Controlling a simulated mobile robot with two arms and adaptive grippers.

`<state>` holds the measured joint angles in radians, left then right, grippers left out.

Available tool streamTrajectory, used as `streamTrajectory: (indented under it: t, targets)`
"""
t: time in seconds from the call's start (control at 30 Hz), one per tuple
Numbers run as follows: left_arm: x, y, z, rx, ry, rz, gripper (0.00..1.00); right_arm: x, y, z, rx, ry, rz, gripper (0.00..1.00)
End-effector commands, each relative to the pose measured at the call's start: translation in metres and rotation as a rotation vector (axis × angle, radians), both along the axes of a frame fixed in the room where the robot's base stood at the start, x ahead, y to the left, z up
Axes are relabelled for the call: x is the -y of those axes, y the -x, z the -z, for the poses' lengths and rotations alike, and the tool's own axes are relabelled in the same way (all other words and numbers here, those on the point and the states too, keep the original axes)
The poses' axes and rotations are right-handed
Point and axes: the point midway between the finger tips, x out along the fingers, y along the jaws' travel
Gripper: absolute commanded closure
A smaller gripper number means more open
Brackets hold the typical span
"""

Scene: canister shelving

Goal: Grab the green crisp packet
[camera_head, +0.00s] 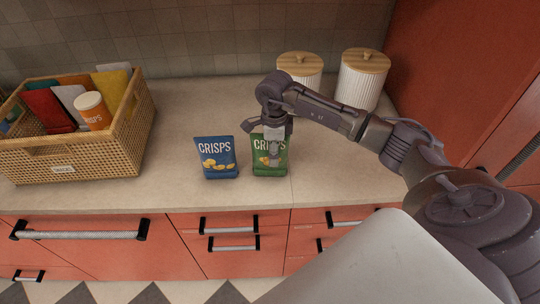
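The green crisp packet (269,166) stands upright on the countertop, to the right of a blue crisp packet (216,158). My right gripper (272,152) points down at the green packet and overlaps its upper middle, hiding part of the lettering. I cannot tell whether the fingers touch the packet or whether they are open or shut. My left gripper is not in view.
A wicker basket (75,165) with packets and an orange-and-white crisps tube (93,111) stands at the left. Two white ribbed canisters with wooden lids (362,82) (301,68) stand at the back right. The countertop (175,110) between basket and canisters is clear.

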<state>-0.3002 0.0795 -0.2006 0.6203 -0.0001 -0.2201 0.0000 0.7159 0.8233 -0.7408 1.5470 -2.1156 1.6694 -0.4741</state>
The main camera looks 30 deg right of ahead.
Motion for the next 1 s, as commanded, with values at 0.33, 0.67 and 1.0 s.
streamTrajectory:
  t: [0.33, 0.67, 1.0]
  targets:
    - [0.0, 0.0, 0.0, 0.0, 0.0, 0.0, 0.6, 0.0, 0.0, 0.0, -0.001, -0.001, 0.0, 0.87]
    - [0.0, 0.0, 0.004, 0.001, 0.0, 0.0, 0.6, 0.0, -0.001, -0.009, 0.005, 0.0, 0.0, 0.87]
    - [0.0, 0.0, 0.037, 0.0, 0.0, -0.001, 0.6, -0.012, 0.034, -0.06, 0.005, 0.001, -0.006, 0.87]
